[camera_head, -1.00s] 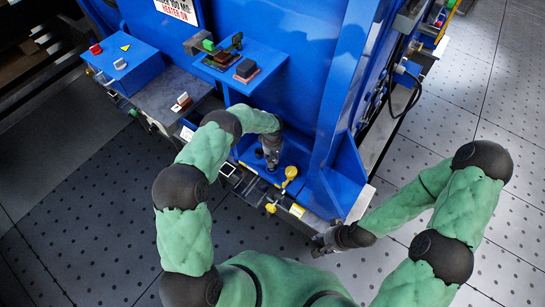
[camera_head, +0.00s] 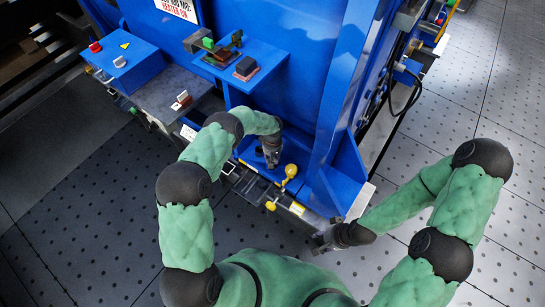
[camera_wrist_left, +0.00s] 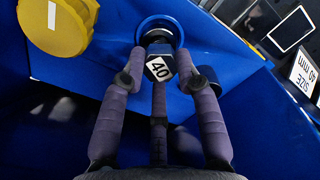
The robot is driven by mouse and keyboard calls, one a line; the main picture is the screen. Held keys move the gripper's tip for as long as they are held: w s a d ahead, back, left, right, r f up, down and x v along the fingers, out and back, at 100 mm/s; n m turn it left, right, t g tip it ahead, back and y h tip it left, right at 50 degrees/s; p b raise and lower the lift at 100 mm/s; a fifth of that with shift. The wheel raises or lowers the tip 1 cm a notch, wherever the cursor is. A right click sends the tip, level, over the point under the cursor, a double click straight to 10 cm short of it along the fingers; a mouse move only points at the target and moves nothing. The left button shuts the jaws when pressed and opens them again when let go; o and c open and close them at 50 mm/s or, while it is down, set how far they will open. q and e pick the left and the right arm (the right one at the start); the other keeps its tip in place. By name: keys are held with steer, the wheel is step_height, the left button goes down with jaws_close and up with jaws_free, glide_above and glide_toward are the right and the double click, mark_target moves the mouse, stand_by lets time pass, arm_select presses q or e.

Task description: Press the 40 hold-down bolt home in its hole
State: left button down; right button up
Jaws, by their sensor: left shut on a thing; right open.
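The 40 hold-down bolt (camera_wrist_left: 159,66) has a dark head with a white label reading 40. My left gripper (camera_wrist_left: 160,84) is shut on it, with a finger on each side of the head. A round blue-rimmed hole (camera_wrist_left: 177,25) lies just beyond the bolt, which overlaps its near edge. I cannot tell how deep the bolt sits. My right gripper (camera_head: 322,244) is open and empty, near the machine's front corner.
A yellow knob (camera_head: 291,171) stands right of my left gripper; a yellow disc (camera_wrist_left: 55,22) is close in the wrist view. A blue shelf (camera_head: 262,60) with small blocks is above. A size 40 mm label (camera_wrist_left: 304,75) is at right. Floor by my right gripper is clear.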

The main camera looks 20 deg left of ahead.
arm_select(q)
steer(key=shift+f, duration=1.35)
steer(key=c, duration=0.8)
jaws_free()
step_height(320, 180, up, 12)
steer(key=shift+f, duration=0.1)
steer(key=s+d+f+m+h+p, duration=0.1)
steer(key=s+d+m+h+p, duration=0.15)
steer(key=s, duration=0.45)
steer(key=s+d+f+m+h+p, duration=0.1)
steer(key=s+d, duration=0.3)
steer(key=s, duration=0.3)
steer(key=shift+m+h, duration=0.25)
steer(key=shift+m, duration=0.7)
steer(key=s+r+p, duration=0.1)
steer(key=s+r, duration=0.1)
steer(key=s, duration=0.3)
steer(key=s+r+p, duration=0.1)
steer(key=s+r, duration=0.1)
steer(key=s, duration=0.4)
steer(key=s+d+r+p, duration=0.1)
steer(key=s+r+p, duration=0.1)
steer(key=s, duration=0.4)
steer(key=shift+s+r, duration=0.2)
steer(key=shift+r, duration=0.05)
